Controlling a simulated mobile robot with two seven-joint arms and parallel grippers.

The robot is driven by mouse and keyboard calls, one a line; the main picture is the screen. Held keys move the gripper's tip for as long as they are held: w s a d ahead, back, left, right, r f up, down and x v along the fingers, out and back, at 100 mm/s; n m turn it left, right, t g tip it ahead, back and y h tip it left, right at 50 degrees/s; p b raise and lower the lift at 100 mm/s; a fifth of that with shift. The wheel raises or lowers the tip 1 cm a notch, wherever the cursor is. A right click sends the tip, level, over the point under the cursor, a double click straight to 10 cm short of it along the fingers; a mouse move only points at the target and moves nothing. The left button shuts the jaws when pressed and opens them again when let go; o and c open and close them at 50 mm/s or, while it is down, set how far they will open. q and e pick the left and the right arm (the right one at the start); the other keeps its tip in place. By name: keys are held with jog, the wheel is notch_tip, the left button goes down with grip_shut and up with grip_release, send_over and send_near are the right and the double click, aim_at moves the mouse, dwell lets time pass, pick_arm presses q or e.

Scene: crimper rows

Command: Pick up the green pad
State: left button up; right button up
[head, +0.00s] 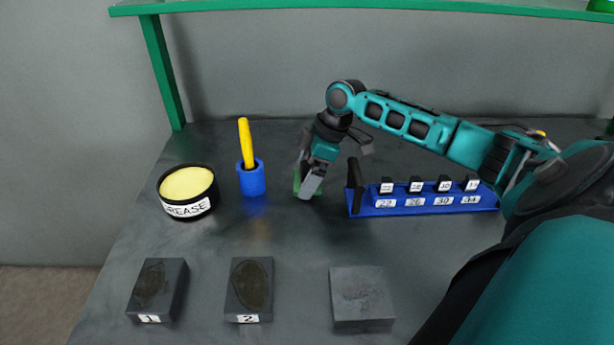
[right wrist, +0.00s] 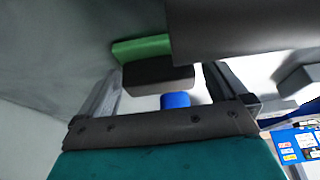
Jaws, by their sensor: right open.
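The green pad (head: 296,182) is mostly hidden behind my right gripper (head: 309,190) in the head view; only a thin green edge shows. In the right wrist view the pad shows as a green strip (right wrist: 142,48) along a dark grey block-like part (right wrist: 158,74). The right gripper's two fingers (right wrist: 162,85) are apart, with the dark part seen between them. The gripper points down close to the pad. I cannot tell whether the fingers touch it. My left gripper is not in view.
A grease tin (head: 187,190) and a blue cup (head: 251,179) with a yellow handle (head: 245,140) stand left of the gripper. A blue rack (head: 430,207) with numbered dies stands close on its right. Several grey blocks (head: 362,297) lie in front. Bench between is clear.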

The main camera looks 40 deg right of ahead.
aim_at(307, 170)
jog(key=c, duration=0.9)
jog(key=shift+r, duration=0.1)
notch_tip(307, 170, up, 20)
jog(key=shift+p, duration=1.2)
